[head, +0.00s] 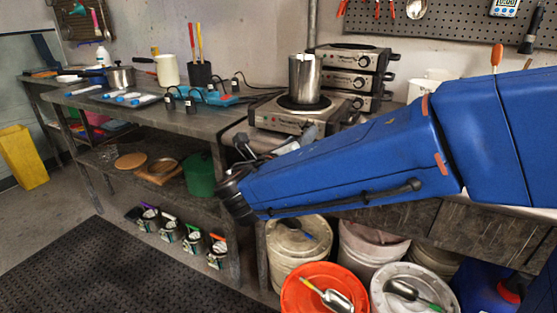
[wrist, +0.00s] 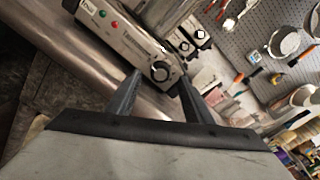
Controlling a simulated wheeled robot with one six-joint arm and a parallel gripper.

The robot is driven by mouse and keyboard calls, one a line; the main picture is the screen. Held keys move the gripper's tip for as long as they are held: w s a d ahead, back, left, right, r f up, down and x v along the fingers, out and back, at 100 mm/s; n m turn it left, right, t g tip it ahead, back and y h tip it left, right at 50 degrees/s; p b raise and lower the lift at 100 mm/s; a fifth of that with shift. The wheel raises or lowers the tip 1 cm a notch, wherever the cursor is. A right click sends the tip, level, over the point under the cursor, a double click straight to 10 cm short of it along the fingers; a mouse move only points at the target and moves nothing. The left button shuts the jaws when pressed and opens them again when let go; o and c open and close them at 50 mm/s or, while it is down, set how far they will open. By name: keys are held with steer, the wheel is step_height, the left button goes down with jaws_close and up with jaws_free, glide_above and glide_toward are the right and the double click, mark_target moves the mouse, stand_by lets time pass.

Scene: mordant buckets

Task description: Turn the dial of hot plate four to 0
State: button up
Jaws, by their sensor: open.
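A steel hot plate (head: 275,121) with a dark round top stands at the bench's front edge, a metal pot (head: 304,80) on it. Several more hot plates (head: 349,80) are stacked behind it. In the wrist view a hot plate front (wrist: 118,30) shows a green and a red light and a black dial (wrist: 160,72). My gripper (wrist: 160,78) is open, its two fingers on either side of that dial in the picture; I cannot tell whether they touch it. I cannot read the dial's setting or the plate's number. In the head view my arm hides part of the bench.
Lidded buckets (head: 298,245), one of them orange (head: 322,285), stand under the bench. A tool pegboard (head: 450,30) hangs behind. A blue tray (head: 215,99) and a black holder (head: 199,75) sit left of the hot plate. Floor at the left is open.

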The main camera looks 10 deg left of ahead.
steer(key=v, duration=1.3)
steer(key=shift+s, duration=0.4)
steer(key=shift+s+a, duration=0.1)
steer(key=shift+a, duration=0.05)
